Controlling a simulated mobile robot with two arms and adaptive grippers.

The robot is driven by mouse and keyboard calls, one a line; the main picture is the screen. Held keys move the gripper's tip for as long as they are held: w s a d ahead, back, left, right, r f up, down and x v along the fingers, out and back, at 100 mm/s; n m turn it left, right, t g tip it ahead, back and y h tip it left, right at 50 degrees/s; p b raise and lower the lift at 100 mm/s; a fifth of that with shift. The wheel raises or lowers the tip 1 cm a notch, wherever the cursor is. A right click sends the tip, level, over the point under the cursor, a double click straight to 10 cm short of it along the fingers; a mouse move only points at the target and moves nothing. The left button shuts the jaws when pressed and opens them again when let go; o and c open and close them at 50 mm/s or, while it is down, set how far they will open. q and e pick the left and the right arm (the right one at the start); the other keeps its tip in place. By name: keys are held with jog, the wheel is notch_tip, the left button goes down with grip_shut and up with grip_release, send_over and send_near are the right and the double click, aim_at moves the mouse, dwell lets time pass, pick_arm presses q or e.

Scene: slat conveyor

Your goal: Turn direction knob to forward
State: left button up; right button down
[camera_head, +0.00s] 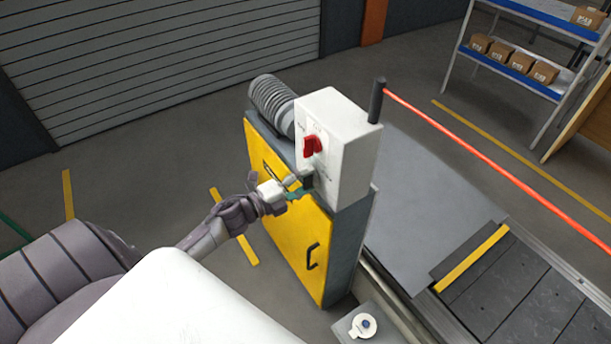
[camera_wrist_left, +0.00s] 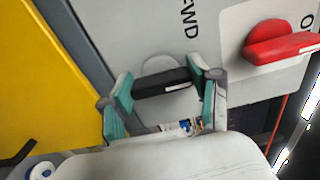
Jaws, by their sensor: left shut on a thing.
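The black direction knob (camera_wrist_left: 160,83) sits on a round pale plate on the face of the white control box (camera_head: 340,150). Its bar lies nearly level in the left wrist view, with a small white mark towards its right end. In the head view the gripper mostly hides the knob. My right gripper is out of view.
A red knob (camera_head: 312,146) sits above on the same face. The box stands on a yellow-doored cabinet (camera_head: 295,240). A grey box with a blue button (camera_head: 367,323) is in front, a conveyor (camera_head: 535,300) at right. A red line runs from a dark post (camera_head: 377,100).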

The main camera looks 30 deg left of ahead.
pick_arm(q)
jog(key=n+p, duration=0.2)
jog(key=n, duration=0.2)
jog(key=shift+n, duration=0.3)
jog(key=shift+f+n+p, duration=0.1)
jog(key=shift+n+p, duration=0.55)
jog(key=shift+n, duration=1.25)
jog(key=o, duration=1.2)
jog(key=shift+c, duration=0.2)
jog(key=shift+s, duration=0.1)
jog(key=v, duration=1.2)
